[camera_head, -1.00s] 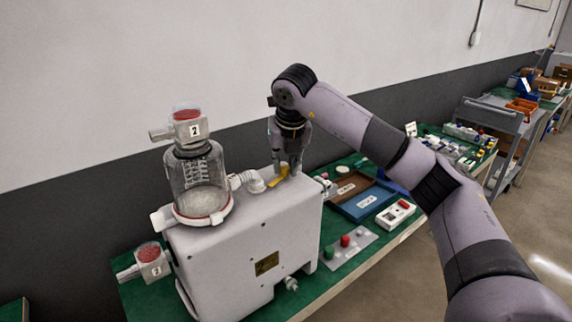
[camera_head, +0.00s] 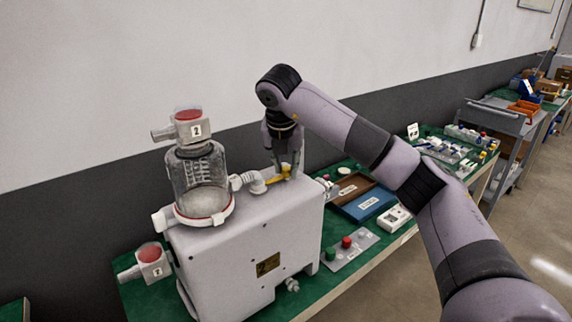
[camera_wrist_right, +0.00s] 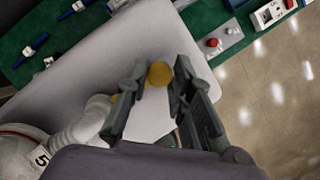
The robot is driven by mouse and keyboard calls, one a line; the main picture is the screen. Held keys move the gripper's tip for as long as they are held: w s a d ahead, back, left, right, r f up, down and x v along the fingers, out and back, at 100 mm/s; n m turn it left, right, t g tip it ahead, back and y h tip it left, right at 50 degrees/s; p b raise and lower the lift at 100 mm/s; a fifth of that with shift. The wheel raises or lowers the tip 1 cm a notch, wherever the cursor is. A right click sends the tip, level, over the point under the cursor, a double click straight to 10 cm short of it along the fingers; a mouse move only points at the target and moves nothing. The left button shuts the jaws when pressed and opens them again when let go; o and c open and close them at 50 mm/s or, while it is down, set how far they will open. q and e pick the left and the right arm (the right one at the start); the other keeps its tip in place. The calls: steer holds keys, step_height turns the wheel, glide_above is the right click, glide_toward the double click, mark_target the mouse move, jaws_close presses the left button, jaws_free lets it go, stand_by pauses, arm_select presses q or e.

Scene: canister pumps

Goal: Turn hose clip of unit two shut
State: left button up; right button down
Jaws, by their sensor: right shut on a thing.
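The pump unit (camera_head: 238,242) is a pale box with a glass canister (camera_head: 199,184) on its top and the label 2 (camera_head: 196,130) above it. A ribbed hose elbow (camera_head: 256,183) leads from the canister to the top. The yellow hose clip (camera_head: 270,180) lies beside the elbow. My right gripper (camera_head: 287,172) points down over it and is shut on the clip. In the right wrist view the clip's round yellow end (camera_wrist_right: 159,74) shows between the fingertips of my right gripper (camera_wrist_right: 160,69). The fingers hide part of the clip. My left gripper is not in view.
A red-topped part (camera_head: 151,262) is at the unit's left side. On the green bench (camera_head: 300,300) right of the unit are a button panel (camera_head: 350,248), a blue and brown tray (camera_head: 386,208) and a white box (camera_head: 394,218). A wall (camera_head: 90,90) stands behind.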

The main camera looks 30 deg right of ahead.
steer(key=shift+r, duration=0.1)
steer(key=c, duration=1.4)
jaws_free()
steer(key=v, duration=1.2)
